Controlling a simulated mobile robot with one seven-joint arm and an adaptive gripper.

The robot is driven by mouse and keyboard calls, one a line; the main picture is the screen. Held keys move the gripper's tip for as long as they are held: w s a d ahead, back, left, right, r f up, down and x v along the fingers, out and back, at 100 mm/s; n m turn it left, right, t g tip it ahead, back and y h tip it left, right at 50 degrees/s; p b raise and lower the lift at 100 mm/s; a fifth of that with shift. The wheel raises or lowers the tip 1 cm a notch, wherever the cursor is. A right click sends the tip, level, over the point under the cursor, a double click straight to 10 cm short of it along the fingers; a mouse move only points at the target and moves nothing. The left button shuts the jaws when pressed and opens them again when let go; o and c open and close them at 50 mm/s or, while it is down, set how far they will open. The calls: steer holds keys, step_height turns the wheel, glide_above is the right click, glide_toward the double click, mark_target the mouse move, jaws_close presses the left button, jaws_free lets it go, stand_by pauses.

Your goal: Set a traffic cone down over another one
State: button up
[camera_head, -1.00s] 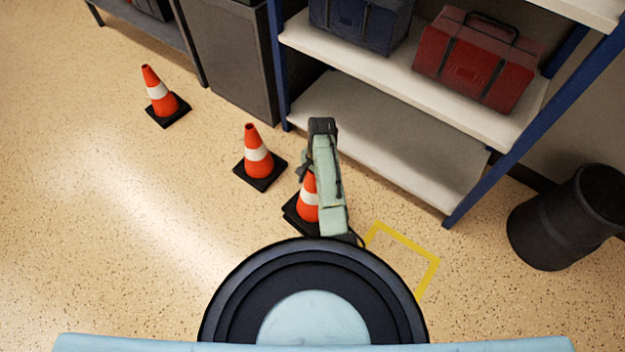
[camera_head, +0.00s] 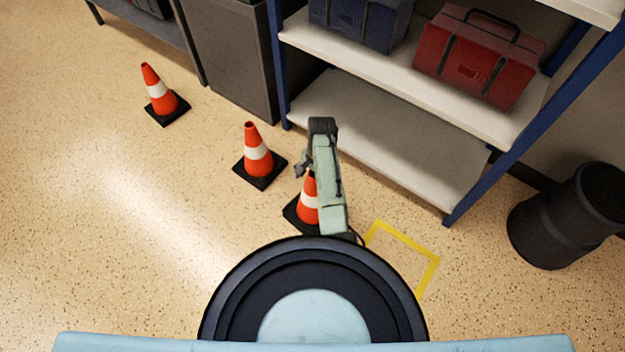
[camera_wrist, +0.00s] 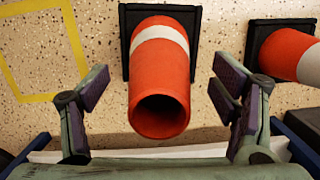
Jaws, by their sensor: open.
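Three orange-and-white cones with black square bases stand upright on the floor in the head view: a far-left cone (camera_head: 157,92), a middle cone (camera_head: 258,158) and a near cone (camera_head: 308,208). My arm partly hides the near cone. My gripper (camera_head: 305,168) is at the near cone's upper part. In the wrist view my gripper (camera_wrist: 163,90) is open, with one finger on each side of a cone (camera_wrist: 160,75) and gaps between. Its hollow top faces the camera. Another cone (camera_wrist: 292,54) is at the right. I cannot tell whether the near cone covers another.
A yellow floor outline (camera_head: 432,262) lies empty right of the near cone. A blue-posted shelf (camera_head: 385,135) with a red toolbox (camera_head: 478,60) and a blue case (camera_head: 360,25) stands behind. A black bin (camera_head: 568,220) is at right. The left floor is clear.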

step_height(320, 180, up, 12)
steer(key=w+d, duration=0.1)
steer(key=shift+w, duration=0.2)
stand_by(0.3)
steer(key=shift+d+f, duration=0.1)
stand_by(0.4)
